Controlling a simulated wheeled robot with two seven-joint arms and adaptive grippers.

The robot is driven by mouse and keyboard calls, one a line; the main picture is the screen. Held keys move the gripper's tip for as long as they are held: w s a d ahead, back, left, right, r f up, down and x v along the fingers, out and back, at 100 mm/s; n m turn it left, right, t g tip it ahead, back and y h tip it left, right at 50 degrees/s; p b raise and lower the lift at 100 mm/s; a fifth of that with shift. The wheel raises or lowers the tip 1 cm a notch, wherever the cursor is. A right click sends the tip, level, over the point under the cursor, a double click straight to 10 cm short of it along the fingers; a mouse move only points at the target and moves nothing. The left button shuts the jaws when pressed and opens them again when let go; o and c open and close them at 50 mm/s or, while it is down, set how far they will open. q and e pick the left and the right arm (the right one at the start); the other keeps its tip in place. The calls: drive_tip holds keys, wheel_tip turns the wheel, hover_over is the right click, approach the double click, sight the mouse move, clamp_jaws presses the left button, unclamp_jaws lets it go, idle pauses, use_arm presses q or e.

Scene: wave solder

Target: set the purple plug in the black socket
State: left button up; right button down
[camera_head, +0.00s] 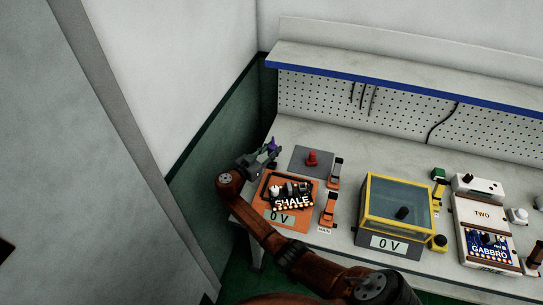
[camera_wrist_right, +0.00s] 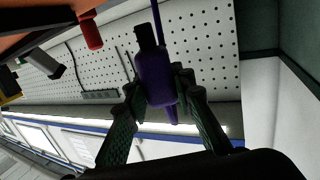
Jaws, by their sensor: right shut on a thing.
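The purple plug (camera_head: 272,145) is held in my right gripper (camera_head: 267,154), above the left end of the bench. In the right wrist view the purple plug (camera_wrist_right: 154,78) sits between the two fingers of my right gripper (camera_wrist_right: 158,84), its black tip pointing away from the palm. The SHALE board (camera_head: 292,201) lies on an orange mat, below and to the right of the gripper in the head view. It carries dark and white parts; I cannot tell which one is the black socket. The plug is apart from the board. My left gripper is not in view.
A red piece (camera_head: 312,158) stands on a grey mat behind the board. Orange-and-black fixtures (camera_head: 328,211) stand to its right. A yellow-framed clear box (camera_head: 397,208) covers a black piece. A white GABBRO unit (camera_head: 483,222) stands farther right. A pegboard (camera_head: 400,105) closes the back.

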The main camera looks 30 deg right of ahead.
drive_tip(key=shift+w+d+f, duration=0.25)
drive_tip(key=shift+w+f, duration=0.4)
drive_tip(key=shift+f, duration=0.2)
drive_tip(key=shift+f+b, duration=0.35)
drive_tip(key=shift+f, duration=1.1)
drive_tip(key=shift+f, duration=0.2)
drive_tip(key=c, duration=1.6)
unclamp_jaws()
drive_tip(key=shift+r, duration=0.1)
